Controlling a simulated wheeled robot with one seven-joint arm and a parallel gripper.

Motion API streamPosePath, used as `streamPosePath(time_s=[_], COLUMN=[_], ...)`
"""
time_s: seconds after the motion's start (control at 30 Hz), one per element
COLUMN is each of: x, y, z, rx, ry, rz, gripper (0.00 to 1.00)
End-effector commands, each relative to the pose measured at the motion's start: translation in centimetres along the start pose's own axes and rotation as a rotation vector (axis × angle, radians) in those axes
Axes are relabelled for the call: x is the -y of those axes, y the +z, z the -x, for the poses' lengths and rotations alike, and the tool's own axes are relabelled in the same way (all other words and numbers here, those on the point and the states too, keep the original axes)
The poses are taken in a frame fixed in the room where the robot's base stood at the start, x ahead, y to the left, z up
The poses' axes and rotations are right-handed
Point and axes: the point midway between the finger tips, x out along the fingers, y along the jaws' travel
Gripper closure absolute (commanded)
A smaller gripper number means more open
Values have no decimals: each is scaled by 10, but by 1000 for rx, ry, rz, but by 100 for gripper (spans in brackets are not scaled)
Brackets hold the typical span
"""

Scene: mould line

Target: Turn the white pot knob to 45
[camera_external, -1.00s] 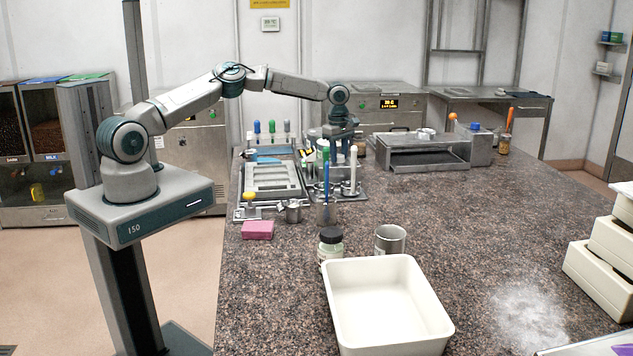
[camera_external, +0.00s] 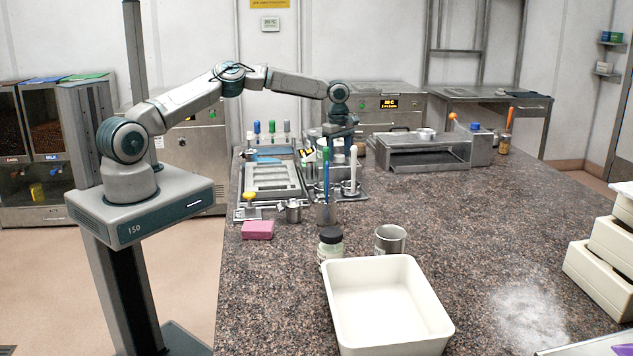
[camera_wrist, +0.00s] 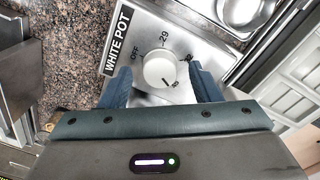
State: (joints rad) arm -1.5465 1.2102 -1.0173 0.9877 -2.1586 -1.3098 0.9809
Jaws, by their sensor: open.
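The white pot knob (camera_wrist: 158,71) is a round, pale dial on a metal panel labelled "WHITE POT" (camera_wrist: 117,40) in the wrist view. "OFF" and "29" can be read around it; the smaller marks to its right and lower right are hard to read. A dark pointer line on the knob faces down and slightly right. My gripper (camera_wrist: 161,77) is open, with one dark finger on each side of the knob; small gaps seem to show, and contact cannot be made out. In the external view my gripper (camera_external: 343,136) is down among the equipment at the far counter, and the knob is hidden.
A white tub (camera_external: 388,300) is at the front. The counter's right middle is clear.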

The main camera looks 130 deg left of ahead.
Motion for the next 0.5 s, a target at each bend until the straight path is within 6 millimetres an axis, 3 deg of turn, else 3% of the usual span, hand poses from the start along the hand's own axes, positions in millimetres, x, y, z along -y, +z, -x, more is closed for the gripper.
streamPosePath(time_s=[0.5], x=[-1], y=[-2], z=[105], rx=[0], ry=[3], rz=[4], gripper=[43])
